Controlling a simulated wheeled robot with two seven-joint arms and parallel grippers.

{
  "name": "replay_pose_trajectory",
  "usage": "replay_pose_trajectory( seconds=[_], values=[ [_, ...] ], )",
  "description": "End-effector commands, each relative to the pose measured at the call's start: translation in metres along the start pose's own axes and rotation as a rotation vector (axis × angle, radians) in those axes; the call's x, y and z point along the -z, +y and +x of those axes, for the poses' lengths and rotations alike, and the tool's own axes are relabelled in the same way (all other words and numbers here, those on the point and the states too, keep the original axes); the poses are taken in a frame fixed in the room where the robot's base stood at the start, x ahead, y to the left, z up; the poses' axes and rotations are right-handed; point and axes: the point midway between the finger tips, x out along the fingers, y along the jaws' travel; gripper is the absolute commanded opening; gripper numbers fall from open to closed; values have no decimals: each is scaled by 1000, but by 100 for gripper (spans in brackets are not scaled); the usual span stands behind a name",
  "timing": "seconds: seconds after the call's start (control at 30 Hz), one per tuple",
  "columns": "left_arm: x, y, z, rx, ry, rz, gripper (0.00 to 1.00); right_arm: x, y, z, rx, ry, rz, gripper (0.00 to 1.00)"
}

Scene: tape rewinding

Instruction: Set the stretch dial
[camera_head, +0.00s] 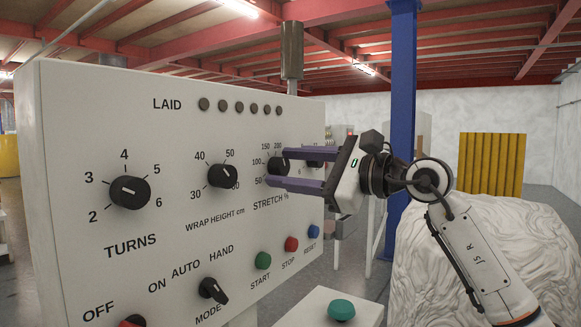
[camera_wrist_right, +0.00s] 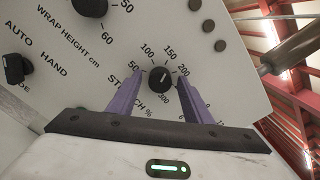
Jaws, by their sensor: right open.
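The stretch dial (camera_wrist_right: 160,80) is a round black knob with a white pointer line, on a white panel marked STRETCH %. In the wrist view its line points up and slightly right, towards the 150 mark. In the head view the dial (camera_head: 276,166) is partly hidden by my right gripper. My right gripper (camera_head: 277,169) is open, with its two purple fingers reaching to the panel, one on each side of the dial. A gap shows between the fingers and the knob in the wrist view; I cannot tell how deep the fingertips sit. My left gripper is not in view.
The panel also carries the turns dial (camera_head: 129,192), the wrap height dial (camera_head: 222,176), the mode switch (camera_head: 213,290) and green, red and blue buttons. Another knob sits behind my gripper.

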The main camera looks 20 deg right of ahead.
Motion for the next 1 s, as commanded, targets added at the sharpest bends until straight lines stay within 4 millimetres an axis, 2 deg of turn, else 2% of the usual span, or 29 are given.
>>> replay_pose_trajectory(
  seconds=[0.07, 0.3, 0.33, 0.67, 1.0],
  values=[
    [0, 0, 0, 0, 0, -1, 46, 0, 0, 0, 0, 0, 0, 45],
    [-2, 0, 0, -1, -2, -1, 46, 0, 0, 0, 0, 0, 1, 7],
    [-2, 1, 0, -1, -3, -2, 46, 0, 0, 0, 0, 0, 1, 4],
    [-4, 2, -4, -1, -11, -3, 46, 0, 0, 0, -1, 0, 51, 4],
    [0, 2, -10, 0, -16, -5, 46, 0, -1, -1, -1, 1, 291, 4]
  ],
)
